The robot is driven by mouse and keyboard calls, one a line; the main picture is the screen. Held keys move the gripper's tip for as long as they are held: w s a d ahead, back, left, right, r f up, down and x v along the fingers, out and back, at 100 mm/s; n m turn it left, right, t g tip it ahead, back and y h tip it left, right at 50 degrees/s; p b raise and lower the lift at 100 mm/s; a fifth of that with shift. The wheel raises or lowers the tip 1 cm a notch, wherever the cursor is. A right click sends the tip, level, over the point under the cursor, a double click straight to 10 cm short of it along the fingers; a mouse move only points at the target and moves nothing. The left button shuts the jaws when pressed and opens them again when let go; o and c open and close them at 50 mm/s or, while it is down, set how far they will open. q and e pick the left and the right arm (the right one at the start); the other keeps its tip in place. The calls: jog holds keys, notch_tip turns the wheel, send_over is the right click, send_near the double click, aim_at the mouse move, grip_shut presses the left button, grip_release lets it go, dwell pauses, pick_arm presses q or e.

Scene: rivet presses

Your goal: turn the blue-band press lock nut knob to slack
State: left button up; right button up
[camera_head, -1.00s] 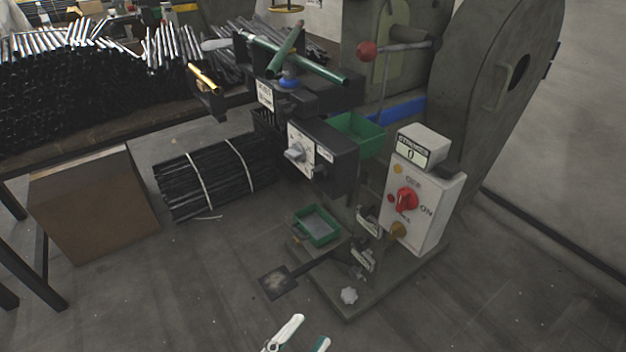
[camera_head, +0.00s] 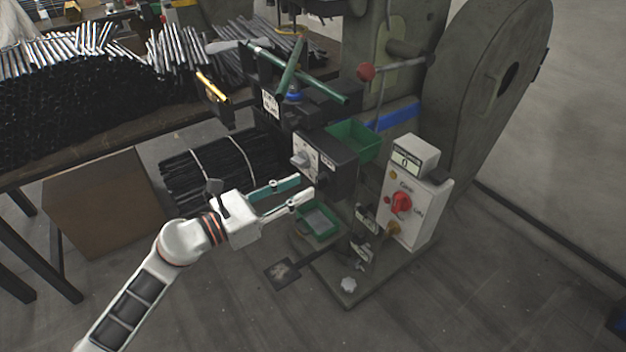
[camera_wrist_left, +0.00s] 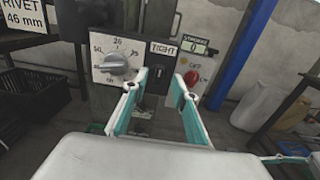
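The blue-band press (camera_head: 395,113) stands at the centre. Its dark box carries a white dial plate with a grey knob (camera_head: 300,158), which shows larger in the left wrist view (camera_wrist_left: 115,64). A sign reading TIGHT (camera_wrist_left: 163,48) is right of the dial, with a dark slotted part (camera_wrist_left: 160,74) below it. I cannot tell for sure which part is the lock nut knob. My left gripper (camera_head: 305,189) is open and empty, just in front of and below the box; its fingers (camera_wrist_left: 159,84) point at the area under the sign. Part of my right gripper (camera_wrist_left: 284,157) seems to show at the lower right.
A control box with a red switch (camera_head: 401,203) stands right of the dark box. A green bin (camera_head: 352,140) is above, and a green tray (camera_head: 318,222) lies below the gripper. Bundled black rods (camera_head: 225,165) lie behind the arm. Floor in front is clear.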

aim_at(317, 179)
pick_arm(q)
jog(key=x, duration=0.5)
grip_shut()
